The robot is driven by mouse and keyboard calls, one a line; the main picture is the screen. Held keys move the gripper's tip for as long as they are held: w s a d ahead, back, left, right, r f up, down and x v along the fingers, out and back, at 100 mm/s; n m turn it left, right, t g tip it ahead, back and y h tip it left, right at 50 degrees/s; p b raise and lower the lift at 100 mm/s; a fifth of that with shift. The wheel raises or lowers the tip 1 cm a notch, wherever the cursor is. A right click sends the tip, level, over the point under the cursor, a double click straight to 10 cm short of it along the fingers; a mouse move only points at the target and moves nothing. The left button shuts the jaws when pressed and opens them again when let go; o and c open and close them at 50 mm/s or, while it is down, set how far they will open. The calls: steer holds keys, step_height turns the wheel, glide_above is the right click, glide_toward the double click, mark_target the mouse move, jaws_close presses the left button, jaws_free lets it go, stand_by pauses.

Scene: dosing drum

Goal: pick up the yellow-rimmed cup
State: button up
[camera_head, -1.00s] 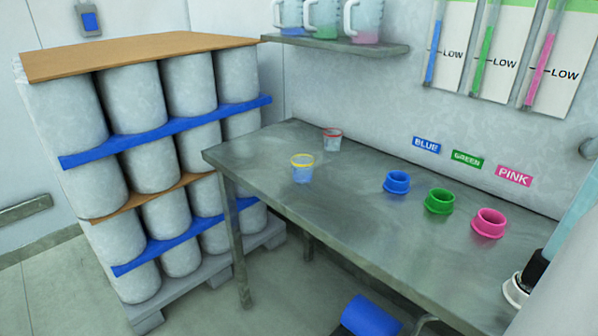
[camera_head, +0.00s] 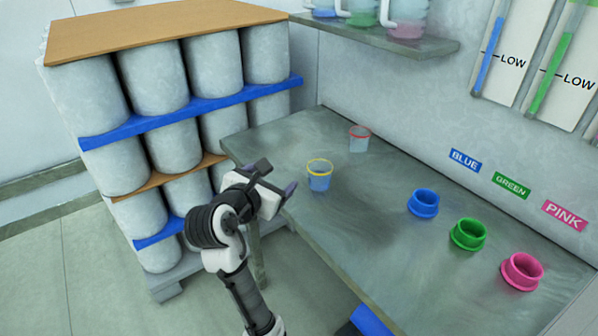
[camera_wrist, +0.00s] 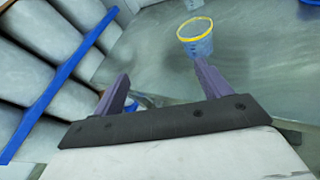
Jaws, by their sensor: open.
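The yellow-rimmed cup (camera_head: 319,177) stands upright near the left end of the metal table (camera_head: 380,235). It is clear, with something bluish in its lower part. It also shows in the wrist view (camera_wrist: 196,40), above and beyond the right finger. My gripper (camera_head: 278,180) is by the table's left front edge, to the left of the cup and apart from it. In the wrist view my gripper's two purple fingers (camera_wrist: 160,78) are spread with nothing between them.
A red-rimmed cup (camera_head: 359,138) stands behind the yellow-rimmed one. Blue (camera_head: 423,203), green (camera_head: 468,234) and pink (camera_head: 522,271) rings sit to the right. Stacked grey drums (camera_head: 155,80) stand left of the table. A shelf with jugs (camera_head: 400,37) hangs above. The table between cup and rings is clear.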

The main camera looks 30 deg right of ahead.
mark_target(314, 179)
steer(key=s+d, duration=0.1)
steer(key=d+f+g, duration=0.1)
steer(key=d, duration=0.1)
steer(key=s+d+f+g, duration=0.1)
steer(key=shift+s+d+f, duration=0.15)
steer(key=shift+s+d, duration=0.2)
steer(key=shift+d, duration=0.05)
steer(key=p+x, duration=0.1)
steer(key=x, duration=0.6)
steer(key=shift+s, duration=0.1)
steer(key=shift+p+x, duration=0.6)
steer(key=shift+x, duration=2.25)
steer(key=shift+s+d, duration=0.1)
steer(key=shift+s, duration=0.05)
steer(key=c, duration=1.1)
